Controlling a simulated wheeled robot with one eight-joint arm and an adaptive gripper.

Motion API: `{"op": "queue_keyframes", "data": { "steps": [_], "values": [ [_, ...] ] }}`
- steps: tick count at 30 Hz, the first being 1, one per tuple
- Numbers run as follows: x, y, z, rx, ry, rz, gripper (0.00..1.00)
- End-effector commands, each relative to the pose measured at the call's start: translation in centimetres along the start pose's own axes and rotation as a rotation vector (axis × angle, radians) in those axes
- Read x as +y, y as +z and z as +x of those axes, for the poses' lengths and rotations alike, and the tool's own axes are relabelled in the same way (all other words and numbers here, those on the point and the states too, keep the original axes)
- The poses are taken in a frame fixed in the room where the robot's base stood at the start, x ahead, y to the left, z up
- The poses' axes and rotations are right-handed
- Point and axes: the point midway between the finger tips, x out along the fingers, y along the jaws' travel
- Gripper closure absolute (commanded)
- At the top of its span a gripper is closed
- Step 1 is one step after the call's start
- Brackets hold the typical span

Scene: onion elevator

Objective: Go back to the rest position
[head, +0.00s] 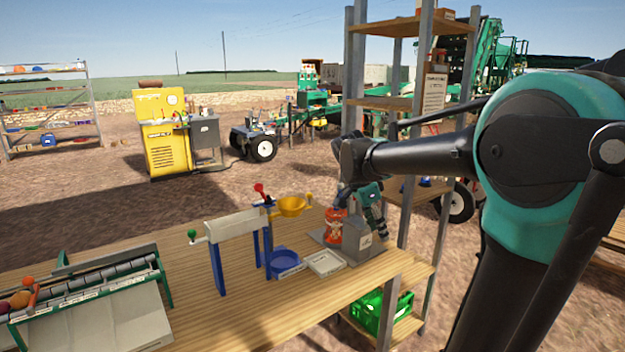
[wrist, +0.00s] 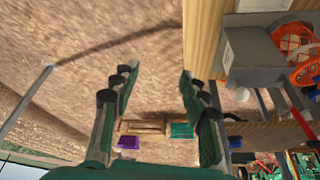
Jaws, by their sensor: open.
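My gripper (head: 374,208) hangs at the right end of the wooden table in the head view, seen close to or in front of a grey box-shaped machine (head: 358,240) with an orange drum (head: 333,222). Nothing is held. In the wrist view the grey machine (wrist: 252,60) and its orange drum (wrist: 293,38) lie to the right of the fingers. From the head view I cannot tell the exact gap between gripper and machine.
The wooden table (head: 300,308) carries a blue-legged stand with a yellow funnel (head: 291,206), a white tray (head: 325,263) and a roller conveyor (head: 90,285). A tall shelf (head: 388,102) stands behind my gripper. A green crate (head: 368,312) sits below the table's right end.

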Motion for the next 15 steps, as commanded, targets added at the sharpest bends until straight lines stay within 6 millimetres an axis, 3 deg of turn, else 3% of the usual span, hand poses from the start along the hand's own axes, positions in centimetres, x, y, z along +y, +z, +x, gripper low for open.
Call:
{"op": "queue_keyframes", "data": {
  "steps": [8, 15],
  "values": [
    [1.6, 0.8, 2.4, -0.036, -0.033, -0.134, 0.55],
    [4.0, 2.3, 5.7, -0.077, -0.095, -0.330, 0.55]
  ]
}}
